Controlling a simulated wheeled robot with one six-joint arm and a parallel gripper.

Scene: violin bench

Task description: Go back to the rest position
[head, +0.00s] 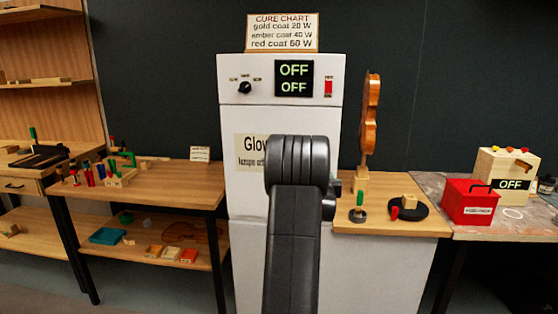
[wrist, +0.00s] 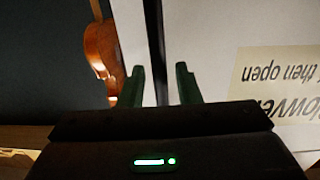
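My arm rises in the middle of the head view, in front of the white cabinet (head: 240,140), and hides part of its front and its label. In the head view the gripper's fingers are hidden behind my arm.
The cabinet display (head: 294,78) reads OFF twice. A violin (head: 370,110) stands upright on the right bench (head: 400,228). A red box (head: 468,203) and a cream box reading OFF (head: 492,168) stand farther right. A bench (head: 190,195) with small tools stands left.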

